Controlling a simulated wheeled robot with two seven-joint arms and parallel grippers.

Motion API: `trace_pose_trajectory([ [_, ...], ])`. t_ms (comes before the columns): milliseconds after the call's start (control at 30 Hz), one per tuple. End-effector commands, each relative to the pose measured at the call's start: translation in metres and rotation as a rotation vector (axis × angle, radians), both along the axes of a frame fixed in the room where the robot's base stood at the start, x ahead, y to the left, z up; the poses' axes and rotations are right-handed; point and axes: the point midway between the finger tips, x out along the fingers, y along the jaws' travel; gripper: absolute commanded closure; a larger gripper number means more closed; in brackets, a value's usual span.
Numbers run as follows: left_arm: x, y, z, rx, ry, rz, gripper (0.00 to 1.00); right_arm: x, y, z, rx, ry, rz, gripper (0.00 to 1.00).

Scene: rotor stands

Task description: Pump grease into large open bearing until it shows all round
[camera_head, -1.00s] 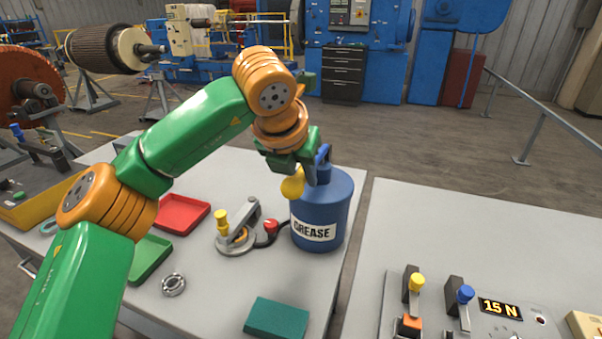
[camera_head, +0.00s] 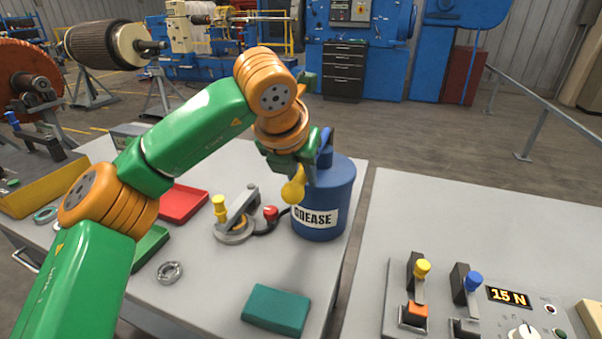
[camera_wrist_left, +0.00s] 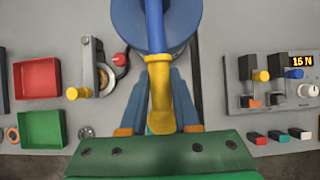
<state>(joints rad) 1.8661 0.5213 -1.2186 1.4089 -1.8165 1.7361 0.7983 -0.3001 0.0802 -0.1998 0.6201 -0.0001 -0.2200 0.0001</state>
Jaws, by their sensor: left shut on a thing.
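The blue grease drum (camera_head: 336,195) stands on the left bench near its right edge. Its pump lever ends in a yellow handle (camera_head: 293,190), which also shows in the left wrist view (camera_wrist_left: 161,105). My left gripper (camera_head: 303,178) is shut on this yellow handle, in front of the drum. A bearing with a yellowish ring (camera_wrist_left: 106,78) sits in a round fixture (camera_head: 234,230) left of the drum, partly under a grey arm. A red fitting (camera_head: 270,213) with a black hose lies between fixture and drum. Grease around the bearing cannot be made out. My right gripper is out of view.
A small loose bearing (camera_head: 170,272), a red tray (camera_head: 180,202), a green tray (camera_head: 150,245) and a teal block (camera_head: 276,309) lie on the left bench. A panel with levers and a "15 N" display (camera_head: 509,297) is on the right bench, across a gap.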

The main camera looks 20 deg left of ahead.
Motion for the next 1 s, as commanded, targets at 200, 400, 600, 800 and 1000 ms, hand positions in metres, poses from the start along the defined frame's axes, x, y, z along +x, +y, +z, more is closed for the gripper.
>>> trace_pose_trajectory([
  [200,0.0,0.0,0.008,0.0,0.003,0.0,1.0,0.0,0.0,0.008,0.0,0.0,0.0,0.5],
  [400,0.0,0.0,0.027,0.0,0.001,0.0,1.0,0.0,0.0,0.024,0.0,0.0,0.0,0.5],
  [600,0.0,0.0,0.044,0.0,0.0,0.0,1.0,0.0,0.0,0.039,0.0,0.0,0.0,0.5],
  [800,0.0,0.0,0.051,0.0,0.0,0.0,1.0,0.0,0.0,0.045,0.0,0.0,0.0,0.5],
  [1000,0.0,0.0,0.05,0.0,0.0,0.0,0.54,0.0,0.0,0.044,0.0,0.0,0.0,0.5],
])
